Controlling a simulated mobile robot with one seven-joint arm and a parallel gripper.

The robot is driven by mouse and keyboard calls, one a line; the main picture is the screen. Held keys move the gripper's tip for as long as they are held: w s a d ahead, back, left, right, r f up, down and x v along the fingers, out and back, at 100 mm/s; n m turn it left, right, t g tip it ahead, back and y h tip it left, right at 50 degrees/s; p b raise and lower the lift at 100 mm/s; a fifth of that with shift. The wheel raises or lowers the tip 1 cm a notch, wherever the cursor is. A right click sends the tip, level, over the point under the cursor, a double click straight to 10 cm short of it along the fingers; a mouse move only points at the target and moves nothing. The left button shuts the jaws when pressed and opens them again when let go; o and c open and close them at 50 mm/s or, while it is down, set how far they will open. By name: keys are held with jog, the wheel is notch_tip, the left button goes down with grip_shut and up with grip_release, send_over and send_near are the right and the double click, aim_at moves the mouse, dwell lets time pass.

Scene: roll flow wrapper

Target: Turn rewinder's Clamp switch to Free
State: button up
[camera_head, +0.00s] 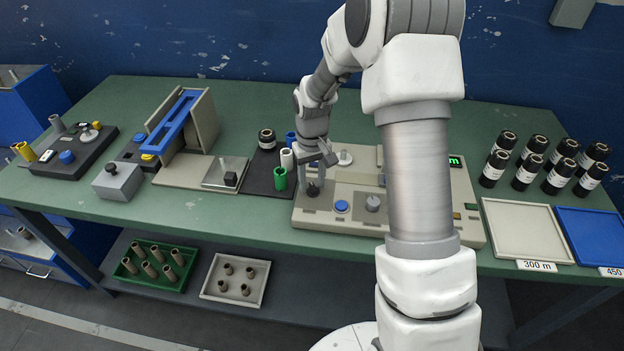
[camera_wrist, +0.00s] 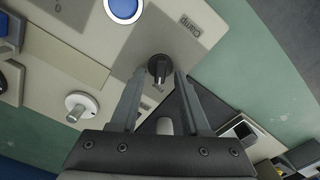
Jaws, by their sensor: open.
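The rewinder (camera_head: 410,228) is a beige console on the green table, partly hidden behind my arm. Its Clamp switch is a small black knob (camera_wrist: 159,68) beside the printed word "Clamp" (camera_wrist: 196,38). The knob also shows at the console's front left corner (camera_head: 313,189). My gripper (camera_wrist: 159,76) is open, with one finger on each side of the knob and a visible gap to each. In the head view my gripper (camera_head: 314,176) is pointing down over the knob.
A blue button (camera_head: 342,206) and a grey knob (camera_head: 373,203) sit right of the switch. A green core (camera_head: 280,178) and a white one (camera_head: 286,160) stand close on the left. Black rolls (camera_head: 495,168) and a beige tray (camera_head: 527,232) are on the right.

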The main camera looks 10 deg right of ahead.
aim_at(312, 184)
jog(key=shift+r, duration=0.1)
notch_tip(312, 184, up, 17)
jog(key=p, duration=0.2)
jog(key=shift+r, duration=0.15)
dwell(0.4)
jog(key=s+r+t+p, duration=0.1)
jog(key=s+r+t, duration=0.2)
jog(key=s+r, duration=0.85)
jog(key=s+m+t+p, duration=0.1)
jog(key=s+t, duration=0.1)
jog(key=s, duration=1.2)
jog(key=shift+m+t, duration=0.3)
